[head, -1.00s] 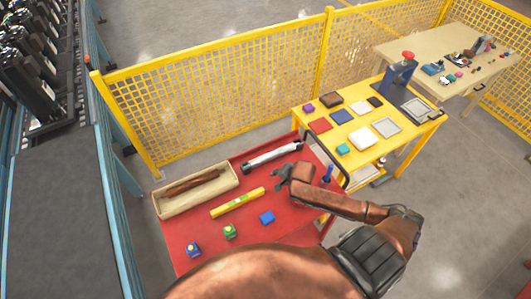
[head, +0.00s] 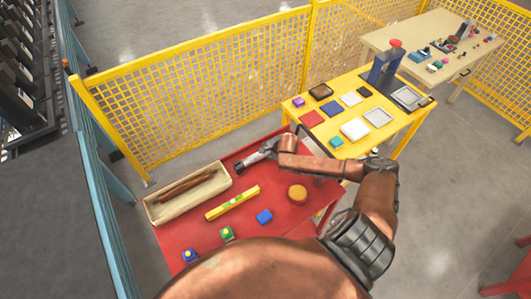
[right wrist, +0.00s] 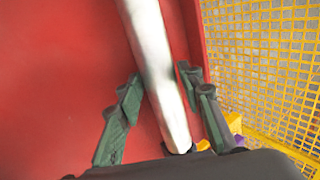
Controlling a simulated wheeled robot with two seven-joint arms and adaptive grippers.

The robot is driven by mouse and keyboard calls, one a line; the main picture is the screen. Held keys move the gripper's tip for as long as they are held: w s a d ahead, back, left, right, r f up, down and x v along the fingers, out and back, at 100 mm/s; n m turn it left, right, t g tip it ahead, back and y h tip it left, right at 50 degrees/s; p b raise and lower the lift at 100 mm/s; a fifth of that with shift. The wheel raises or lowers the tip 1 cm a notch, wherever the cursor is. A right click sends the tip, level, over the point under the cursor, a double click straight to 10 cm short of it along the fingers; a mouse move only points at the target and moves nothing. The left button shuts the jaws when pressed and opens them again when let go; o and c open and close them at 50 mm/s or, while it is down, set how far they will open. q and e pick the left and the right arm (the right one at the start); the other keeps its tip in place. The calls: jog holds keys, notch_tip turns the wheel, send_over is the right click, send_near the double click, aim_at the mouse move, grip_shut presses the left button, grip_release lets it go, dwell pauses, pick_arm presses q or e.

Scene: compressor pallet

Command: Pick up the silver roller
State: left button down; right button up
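The silver roller (head: 253,157) lies near the back edge of the red table (head: 290,227). In the head view its left part shows with a dark end, and my right arm hides the rest. My right gripper (head: 278,143) is over the roller. In the right wrist view the roller (right wrist: 157,62) runs between the two dark fingers of my right gripper (right wrist: 157,88). The fingers are open, with a gap on the left side; I cannot tell whether the right finger touches the roller. My left gripper is not in view.
A beige tray (head: 151,213) with brown rods, a yellow level (head: 232,203), a round tan object (head: 297,193) and small coloured blocks (head: 264,216) share the red table. A yellow mesh fence (head: 200,98) stands behind. A yellow table (head: 328,145) with flat pieces adjoins at right.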

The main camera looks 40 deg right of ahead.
jog(key=shift+w+f, duration=0.2)
jog(key=shift+f, duration=0.15)
grip_shut()
jog(key=shift+r, duration=0.1)
